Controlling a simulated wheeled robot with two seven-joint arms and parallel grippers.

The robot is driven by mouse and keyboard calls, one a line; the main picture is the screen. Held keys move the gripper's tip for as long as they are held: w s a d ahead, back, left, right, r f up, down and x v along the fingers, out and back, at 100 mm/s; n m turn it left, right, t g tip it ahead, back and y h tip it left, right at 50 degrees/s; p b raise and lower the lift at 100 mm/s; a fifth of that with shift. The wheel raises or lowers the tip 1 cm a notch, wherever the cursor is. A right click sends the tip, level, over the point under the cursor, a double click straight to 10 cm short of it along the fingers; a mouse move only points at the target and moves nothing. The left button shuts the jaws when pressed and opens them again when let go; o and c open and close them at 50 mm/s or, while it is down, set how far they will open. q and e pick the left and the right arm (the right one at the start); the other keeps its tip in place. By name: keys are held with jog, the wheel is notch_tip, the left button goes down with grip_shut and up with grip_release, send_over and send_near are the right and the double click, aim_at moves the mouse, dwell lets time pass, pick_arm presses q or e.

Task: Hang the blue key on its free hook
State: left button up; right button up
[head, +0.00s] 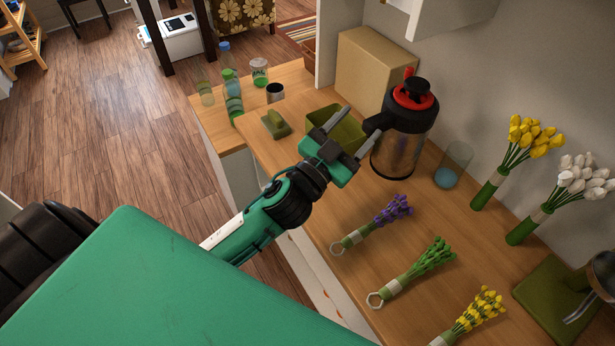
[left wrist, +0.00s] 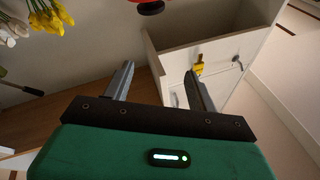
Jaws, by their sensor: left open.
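I see no blue key and no free hook in either view. My left gripper (head: 364,121) is open and empty, above the wooden counter in front of the olive green bin and the glass jug. In the left wrist view its two fingers (left wrist: 158,70) are apart with nothing between them. A small yellow object (left wrist: 198,68) shows by the right fingertip, against a white cabinet front; I cannot tell what it is. My right gripper is not in view.
The counter (head: 400,220) holds a glass jug (head: 400,150) with a red and black lid, an olive bin (head: 345,135) and a tumbler (head: 455,165). Flower bunches (head: 375,222) lie along the front; others (head: 495,180) lean at the wall. Bottles (head: 231,95) stand at the far end.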

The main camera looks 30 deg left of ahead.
pick_arm(q)
jog(key=d+r+m+g+h, duration=0.2)
jog(key=d+r+m+h, duration=0.2)
jog(key=d+m+h, duration=0.3)
jog(key=s+d+f+m+g+h, duration=0.4)
jog(key=d+m+g+h, duration=0.15)
jog(key=m+g, duration=0.95)
jog(key=w+a+f+g+y, duration=0.3)
jog(key=a+f+g+y, duration=0.1)
jog(key=a+f+y, duration=0.65)
jog(key=w+a+n+y, duration=0.4)
jog(key=a+y, duration=0.4)
jog(key=a, duration=0.6)
notch_tip(320, 180, down, 8)
jog(key=p, duration=0.2)
jog(key=shift+s+d+r+p, duration=0.1)
jog(key=shift+s+d+p, duration=0.05)
jog(key=shift+p, duration=0.15)
jog(key=shift+f, duration=0.2)
jog(key=f+p, duration=0.1)
jog(key=f, duration=0.1)
jog(key=f+p, duration=0.1)
jog(key=f, duration=0.1)
jog(key=shift+w+a+f+p, duration=0.1)
jog(key=shift+w+a+p, duration=0.15)
jog(key=shift+p, duration=0.1)
jog(key=shift+f, duration=0.3)
jog(key=c, duration=1.1)
